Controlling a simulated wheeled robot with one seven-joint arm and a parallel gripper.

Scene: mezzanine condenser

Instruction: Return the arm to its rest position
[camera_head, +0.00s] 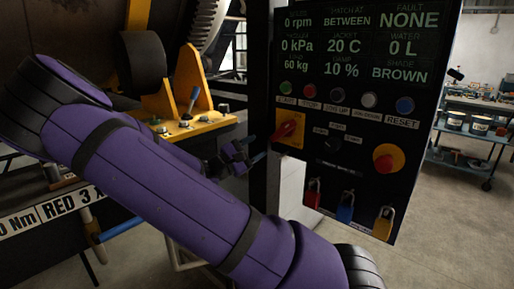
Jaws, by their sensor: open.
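My purple arm (165,160) stretches across the left and middle of the head view, from the upper left down to the bottom right. My gripper (257,148) is small and partly hidden behind the arm. Its fingers are apart and nothing shows between them. It is in front of the left edge of the black control panel, near the red rotary switch on its yellow plate (290,130). I cannot tell the exact gap between the fingers and the panel.
The control panel (352,160) has a lit display, several buttons, a red emergency knob (385,163) and hanging padlocks (345,208). A yellow machine bracket with a lever (192,100) stands behind my arm. A blue shelf cart (470,160) is at right. Floor (450,240) is clear at lower right.

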